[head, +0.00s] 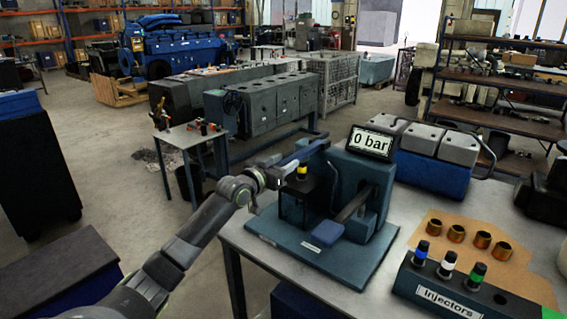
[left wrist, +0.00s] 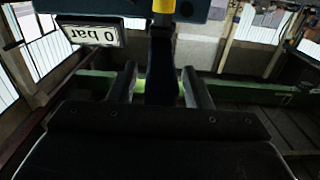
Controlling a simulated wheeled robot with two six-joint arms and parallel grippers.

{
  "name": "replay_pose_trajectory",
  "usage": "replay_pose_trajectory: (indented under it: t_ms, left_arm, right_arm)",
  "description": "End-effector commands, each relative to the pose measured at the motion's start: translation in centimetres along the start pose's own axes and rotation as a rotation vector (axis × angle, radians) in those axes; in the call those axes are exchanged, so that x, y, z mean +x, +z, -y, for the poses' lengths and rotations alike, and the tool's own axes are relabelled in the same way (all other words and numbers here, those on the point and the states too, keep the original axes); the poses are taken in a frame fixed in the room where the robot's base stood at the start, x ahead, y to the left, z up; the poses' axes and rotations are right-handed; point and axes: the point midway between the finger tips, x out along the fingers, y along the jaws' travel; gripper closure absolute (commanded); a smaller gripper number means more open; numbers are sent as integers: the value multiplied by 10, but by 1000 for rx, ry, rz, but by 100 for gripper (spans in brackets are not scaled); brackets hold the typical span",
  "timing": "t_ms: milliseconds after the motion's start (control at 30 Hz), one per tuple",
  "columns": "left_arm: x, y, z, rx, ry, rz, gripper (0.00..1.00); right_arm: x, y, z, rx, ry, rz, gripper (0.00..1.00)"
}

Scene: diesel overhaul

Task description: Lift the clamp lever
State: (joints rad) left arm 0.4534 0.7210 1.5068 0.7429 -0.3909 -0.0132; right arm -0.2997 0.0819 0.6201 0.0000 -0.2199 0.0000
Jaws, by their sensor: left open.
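The blue-grey test stand (head: 377,170) stands on the table with a screen (head: 371,143) reading "0 bar". The clamp lever, a dark blue bar (head: 304,152), runs from the top of the stand out to the left, above a yellow-capped injector (head: 302,171). My left gripper (head: 271,176) is at the outer left end of this bar. In the left wrist view its two fingers (left wrist: 163,88) are apart, with a dark bar (left wrist: 160,65) between them; contact cannot be told. A second lever with a blue grip (head: 328,233) slants down at the front. My right gripper is out of view.
On the table's right, an injector rack (head: 450,292) holds several colour-ringed injectors. Behind it, several brass sleeves (head: 480,240) stand on a brown mat (head: 530,262). A blue bin with grey lids (head: 432,165) is behind the stand. The table's front left edge is near my left arm.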

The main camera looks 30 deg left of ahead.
Motion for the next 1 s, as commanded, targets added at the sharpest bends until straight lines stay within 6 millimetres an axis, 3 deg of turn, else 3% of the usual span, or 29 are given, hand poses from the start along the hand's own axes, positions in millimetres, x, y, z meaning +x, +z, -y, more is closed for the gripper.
replay_pose_trajectory:
  t_ms: [333,667,1000]
  left_arm:
    - [3,0,0,0,0,0,55]
    - [3,0,0,0,0,0,99]
    - [2,-2,4,2,-1,10,100]
  right_arm:
    - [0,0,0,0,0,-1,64]
    - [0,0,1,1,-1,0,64]
    - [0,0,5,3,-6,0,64]
